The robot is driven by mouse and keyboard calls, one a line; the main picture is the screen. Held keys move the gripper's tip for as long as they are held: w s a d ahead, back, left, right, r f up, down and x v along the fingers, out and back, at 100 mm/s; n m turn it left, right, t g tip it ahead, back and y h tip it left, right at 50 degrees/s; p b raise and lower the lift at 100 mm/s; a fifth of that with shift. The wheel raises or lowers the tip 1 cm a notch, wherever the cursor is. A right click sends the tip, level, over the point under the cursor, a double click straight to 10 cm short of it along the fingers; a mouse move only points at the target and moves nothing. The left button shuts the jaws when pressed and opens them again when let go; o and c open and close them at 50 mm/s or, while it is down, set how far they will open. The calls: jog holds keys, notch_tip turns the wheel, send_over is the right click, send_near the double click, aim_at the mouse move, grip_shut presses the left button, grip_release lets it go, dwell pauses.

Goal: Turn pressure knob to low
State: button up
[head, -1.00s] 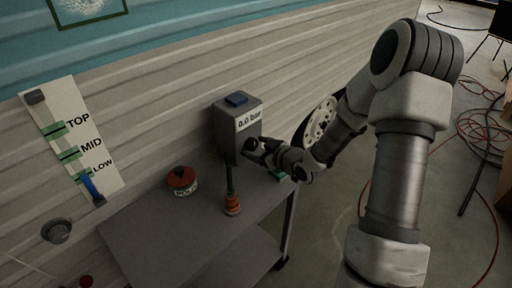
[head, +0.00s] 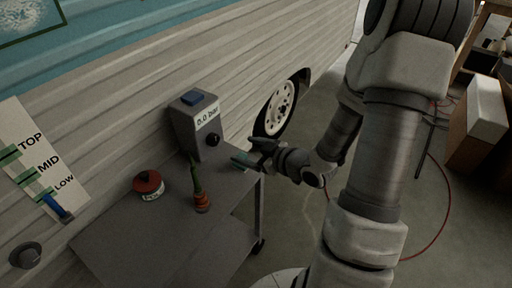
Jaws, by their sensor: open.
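A grey box (head: 184,126) stands at the back of a grey cart, against the camper wall. It has a blue top part and a white display ending in "bar"; its digits are too small to read surely. A dark round knob (head: 212,140) sits on the front of the box, below the display. I cannot read a setting on it. My gripper (head: 252,149) is open and empty, to the right of the knob and apart from it, above the cart's right end.
The cart top (head: 125,229) carries a red-topped round container (head: 149,185) and an orange-based item with a green upper part (head: 201,198). A panel marked TOP, MID, LOW (head: 38,155) is on the wall at left, with a blue piece near LOW. A wheel (head: 281,107) is behind.

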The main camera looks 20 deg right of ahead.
jog(key=p+v, duration=0.1)
jog(key=v, duration=0.2)
jog(key=shift+s+d+r, duration=0.1)
jog(key=shift+s, duration=0.15)
